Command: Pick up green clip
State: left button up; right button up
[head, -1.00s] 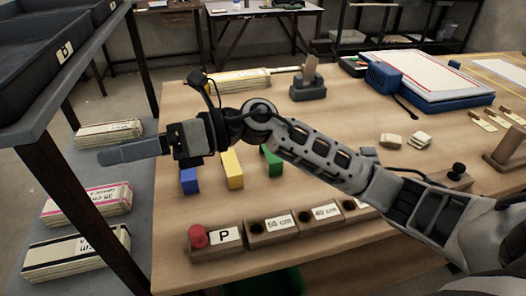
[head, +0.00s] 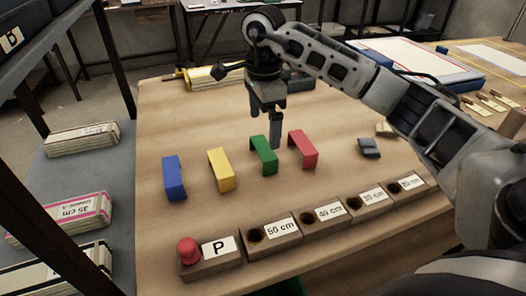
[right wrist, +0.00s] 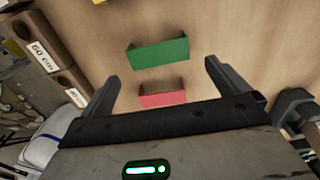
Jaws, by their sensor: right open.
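The green clip (head: 263,153) stands on the wooden table between a yellow clip (head: 219,169) and a red clip (head: 303,149). My right gripper (head: 271,138) points down just behind and above the green clip. In the right wrist view the green clip (right wrist: 159,54) lies ahead of the open fingers (right wrist: 168,75), and the red clip (right wrist: 163,98) shows between them. The gripper is empty. My left gripper is not in view.
A blue clip (head: 173,178) stands left of the yellow one. A row of labelled wooden blocks (head: 272,235) and a red knob (head: 188,250) line the front edge. A small grey piece (head: 369,148) lies to the right.

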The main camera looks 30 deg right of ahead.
aim_at(265, 147)
notch_tip(265, 147, down, 8)
jog(key=shift+s+d, duration=0.1)
jog(key=shift+s, duration=0.05)
jog(key=c, duration=0.4)
